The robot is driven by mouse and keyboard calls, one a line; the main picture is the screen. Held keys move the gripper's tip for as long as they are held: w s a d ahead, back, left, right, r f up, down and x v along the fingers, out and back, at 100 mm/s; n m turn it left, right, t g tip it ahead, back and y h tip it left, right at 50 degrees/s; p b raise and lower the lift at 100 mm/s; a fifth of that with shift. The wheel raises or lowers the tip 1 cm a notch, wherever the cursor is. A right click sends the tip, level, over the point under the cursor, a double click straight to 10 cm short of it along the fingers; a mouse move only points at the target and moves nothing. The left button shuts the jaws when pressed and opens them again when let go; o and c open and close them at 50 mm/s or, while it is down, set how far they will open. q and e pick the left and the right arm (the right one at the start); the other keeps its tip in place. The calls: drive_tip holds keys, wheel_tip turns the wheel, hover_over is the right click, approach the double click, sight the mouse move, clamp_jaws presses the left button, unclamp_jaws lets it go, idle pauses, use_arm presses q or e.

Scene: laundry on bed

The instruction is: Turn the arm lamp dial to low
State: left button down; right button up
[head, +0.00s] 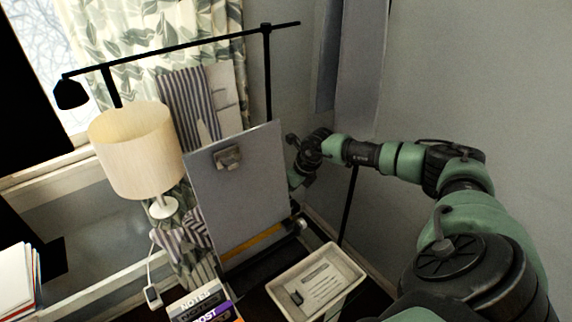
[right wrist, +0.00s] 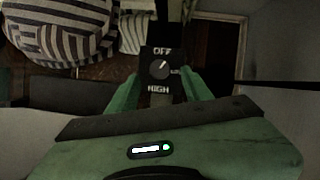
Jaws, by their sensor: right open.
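The arm lamp (head: 70,93) is black, with a small shade at the left end of a long horizontal arm. Its dial (right wrist: 160,69) shows in the right wrist view as a round knob on a black plate marked OFF at top, HIGH at bottom and a partly covered label at right. The knob's light pointer mark tilts up and right. My right gripper (right wrist: 161,78) is open, with its green fingers on either side of the dial plate; I cannot tell if they touch it. In the head view my right gripper is partly hidden behind a grey clipboard. My left gripper is not in view.
The clipboard (head: 240,190) stands upright left of my right arm. A table lamp (head: 136,150) with a cream shade stands at left. A white tray (head: 345,262) and books (head: 203,304) lie in front. Striped cloth (right wrist: 60,30) is near the dial.

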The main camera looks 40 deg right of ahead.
drive_tip(key=shift+v, duration=1.5)
drive_tip(key=shift+b, duration=0.3)
drive_tip(key=f+n+b, duration=0.1)
drive_tip(key=b, duration=0.2)
drive_tip(key=w+d+n+b, duration=0.1)
drive_tip(key=b, duration=0.2)
drive_tip(key=shift+d+f+g+y, duration=0.3)
drive_tip(key=shift+f+g+y, duration=0.1)
drive_tip(key=n+b, duration=0.1)
drive_tip(key=n+y+b, duration=0.1)
drive_tip(key=b, duration=0.1)
drive_tip(key=n+b, duration=0.1)
drive_tip(key=b, duration=0.1)
drive_tip(key=shift+w+d+r+n+g, duration=0.15)
drive_tip(key=shift+d+r+n+g, duration=0.15)
drive_tip(key=shift+n, duration=0.1)
drive_tip(key=shift+n+y, duration=0.5)
drive_tip(key=shift+n, duration=0.1)
drive_tip(key=x, duration=0.6)
drive_tip(key=shift+a+f, duration=0.25)
drive_tip(key=shift+a, duration=0.05)
